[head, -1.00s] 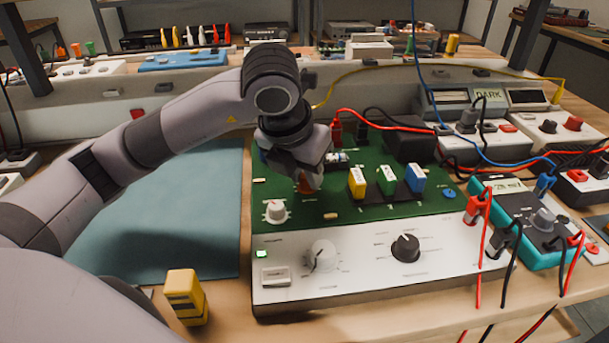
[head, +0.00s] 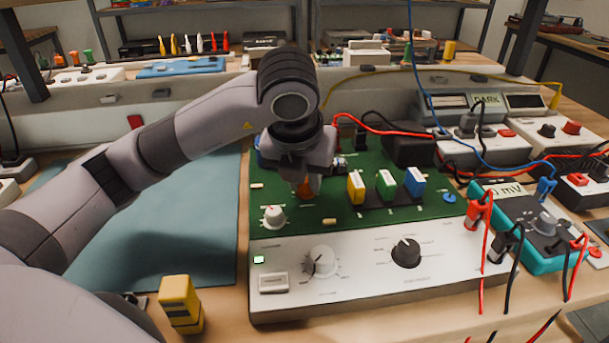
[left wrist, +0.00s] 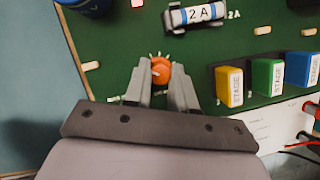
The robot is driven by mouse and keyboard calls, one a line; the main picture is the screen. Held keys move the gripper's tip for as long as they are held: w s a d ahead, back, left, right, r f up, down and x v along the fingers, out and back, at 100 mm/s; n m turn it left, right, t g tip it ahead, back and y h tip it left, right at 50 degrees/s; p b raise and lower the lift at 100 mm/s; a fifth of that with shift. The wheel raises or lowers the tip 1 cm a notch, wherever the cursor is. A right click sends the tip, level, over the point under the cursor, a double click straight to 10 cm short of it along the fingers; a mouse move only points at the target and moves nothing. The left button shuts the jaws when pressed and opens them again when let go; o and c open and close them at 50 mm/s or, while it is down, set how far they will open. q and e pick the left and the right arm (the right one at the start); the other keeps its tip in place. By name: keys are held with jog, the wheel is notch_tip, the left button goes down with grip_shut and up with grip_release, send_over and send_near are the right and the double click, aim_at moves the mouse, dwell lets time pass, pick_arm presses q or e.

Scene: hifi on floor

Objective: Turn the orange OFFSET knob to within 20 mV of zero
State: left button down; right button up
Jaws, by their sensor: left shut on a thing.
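The orange OFFSET knob (head: 304,189) is on the green circuit board (head: 330,208), mostly behind my left gripper (head: 307,182) in the head view. In the left wrist view the knob (left wrist: 162,69) sits between the two grey fingertips of my left gripper (left wrist: 160,80), which are shut on it from both sides. A pale mark shows on the knob. The teal meter (head: 539,228) at the right has a lit display (head: 505,190) ending in "mV"; its leading figures are hard to read. My right gripper is not in view.
A white knob (head: 274,216) stands just in front. Yellow, green and blue STAGE blocks (head: 356,187) stand to the right. The white front panel (head: 364,272) carries a white and a black knob. Red, black and blue leads hang at the right. The blue mat (head: 180,230) is bare.

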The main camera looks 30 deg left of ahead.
pick_arm(q)
jog(key=c, duration=0.9)
grip_release()
jog(key=p+v, duration=0.2)
jog(key=v, duration=0.5)
jog(key=shift+s, duration=0.1)
jog(key=shift+s, duration=0.1)
